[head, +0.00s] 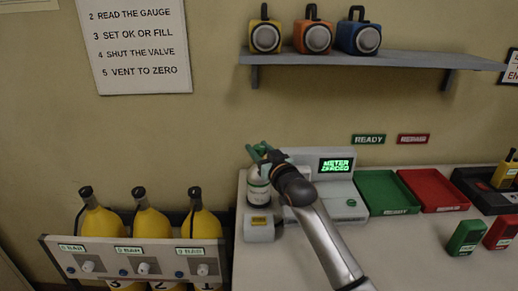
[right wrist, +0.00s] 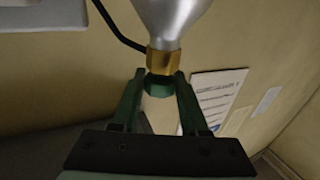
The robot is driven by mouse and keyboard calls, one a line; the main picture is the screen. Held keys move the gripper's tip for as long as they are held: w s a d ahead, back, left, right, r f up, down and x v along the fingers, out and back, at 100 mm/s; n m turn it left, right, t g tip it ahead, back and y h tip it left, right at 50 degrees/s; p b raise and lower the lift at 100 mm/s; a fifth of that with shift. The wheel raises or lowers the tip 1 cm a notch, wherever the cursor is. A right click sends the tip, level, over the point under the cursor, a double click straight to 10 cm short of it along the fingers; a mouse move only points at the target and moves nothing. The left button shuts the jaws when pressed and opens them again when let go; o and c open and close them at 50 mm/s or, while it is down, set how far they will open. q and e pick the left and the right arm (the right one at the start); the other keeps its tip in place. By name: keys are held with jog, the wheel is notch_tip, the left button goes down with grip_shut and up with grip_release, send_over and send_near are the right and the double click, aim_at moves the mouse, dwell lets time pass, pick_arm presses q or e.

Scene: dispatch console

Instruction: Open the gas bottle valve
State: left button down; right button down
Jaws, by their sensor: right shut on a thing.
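The gas bottle (head: 257,188) is white with a silver shoulder and stands upright at the left end of the counter, beside the meter. In the right wrist view its silver shoulder (right wrist: 172,18) leads to a brass neck (right wrist: 162,62) and a green valve knob (right wrist: 158,84). My right gripper (head: 260,153) has green fingers and is at the bottle's top. In the right wrist view, my right gripper (right wrist: 159,95) has a finger on each side of the knob and is shut on it. In the head view, my arm and fingers hide most of the valve. My left gripper is not in view.
The meter (head: 336,165) reads "METER ZEROED". A green tray (head: 386,193) and a red tray (head: 432,191) lie to its right. Yellow cylinders (head: 150,223) stand in a rack at the left. A shelf (head: 350,61) holds several canisters. The counter's front is mostly clear.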

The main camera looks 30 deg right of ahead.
jog(key=shift+n+y, duration=0.5)
jog(key=shift+y, duration=0.2)
jog(key=shift+n+y, duration=0.6)
jog(key=shift+y, duration=0.5)
jog(key=shift+a+r+n+y+b, duration=0.1)
jog(key=shift+a+n+y+b, duration=0.05)
jog(key=shift+n+y+b, duration=0.35)
jog(key=shift+a+r+n+y+b, duration=0.1)
jog(key=shift+n+y+b, duration=0.2)
jog(key=shift+y+b, duration=0.3)
jog(key=shift+d+f+n+y+b, duration=0.1)
jog(key=shift+n+y+b, duration=0.2)
jog(key=shift+y+b, duration=0.25)
jog(key=shift+c, duration=2.1)
grip_release()
jog(key=shift+d+f, duration=0.1)
